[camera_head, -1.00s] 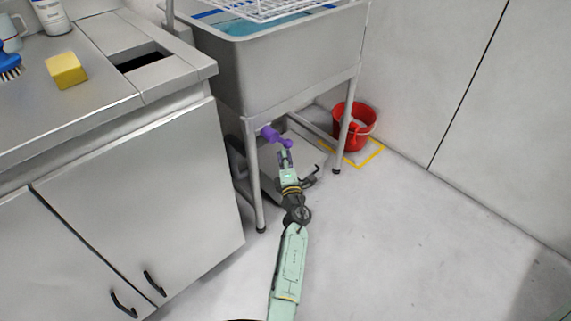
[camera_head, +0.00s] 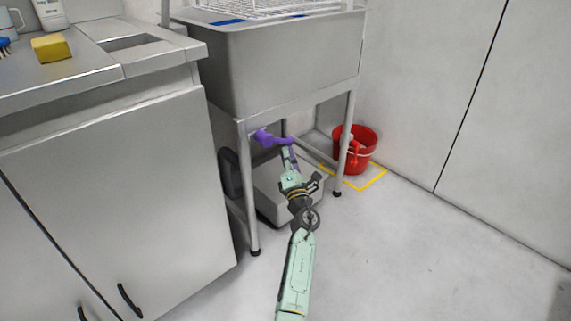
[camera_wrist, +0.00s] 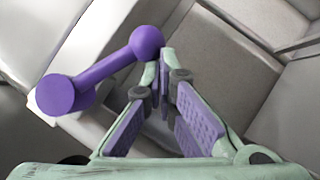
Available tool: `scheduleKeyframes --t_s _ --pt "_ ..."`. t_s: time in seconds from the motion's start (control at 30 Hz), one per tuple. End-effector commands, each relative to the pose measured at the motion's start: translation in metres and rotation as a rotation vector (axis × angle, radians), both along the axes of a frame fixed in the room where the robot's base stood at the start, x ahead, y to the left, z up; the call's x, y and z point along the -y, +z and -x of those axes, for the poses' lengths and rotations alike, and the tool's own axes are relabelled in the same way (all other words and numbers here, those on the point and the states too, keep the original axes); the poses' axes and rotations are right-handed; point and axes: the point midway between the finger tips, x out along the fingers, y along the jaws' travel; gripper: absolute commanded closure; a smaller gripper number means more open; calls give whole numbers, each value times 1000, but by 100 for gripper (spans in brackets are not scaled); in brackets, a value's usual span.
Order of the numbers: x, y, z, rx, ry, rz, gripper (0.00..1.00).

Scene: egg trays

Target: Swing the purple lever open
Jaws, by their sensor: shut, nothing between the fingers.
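The purple lever (camera_head: 275,138) sticks out below the sink basin, beside the front left leg of the stand. In the wrist view the lever (camera_wrist: 100,72) runs from a thick round hub at the left to a ball end at the upper middle. My gripper (camera_head: 287,150) is right by the ball end in the head view. In the wrist view its fingertips (camera_wrist: 160,58) are together just beside and below the ball, with nothing between them. I cannot tell whether the fingers touch the ball.
The metal sink basin (camera_head: 285,65) stands on a leg frame above the lever. A grey box (camera_head: 268,203) is on the floor under it. A red bucket (camera_head: 352,158) stands to the right inside a yellow floor outline. A steel cabinet (camera_head: 120,180) is at the left. Open floor lies front right.

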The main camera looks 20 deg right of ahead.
Motion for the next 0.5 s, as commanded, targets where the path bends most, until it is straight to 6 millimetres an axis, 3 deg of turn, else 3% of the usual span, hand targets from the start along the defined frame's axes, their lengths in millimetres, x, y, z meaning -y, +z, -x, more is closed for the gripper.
scheduleKeyframes --t_s 0.5 --pt "13 12 -4 41 -2 111 100"
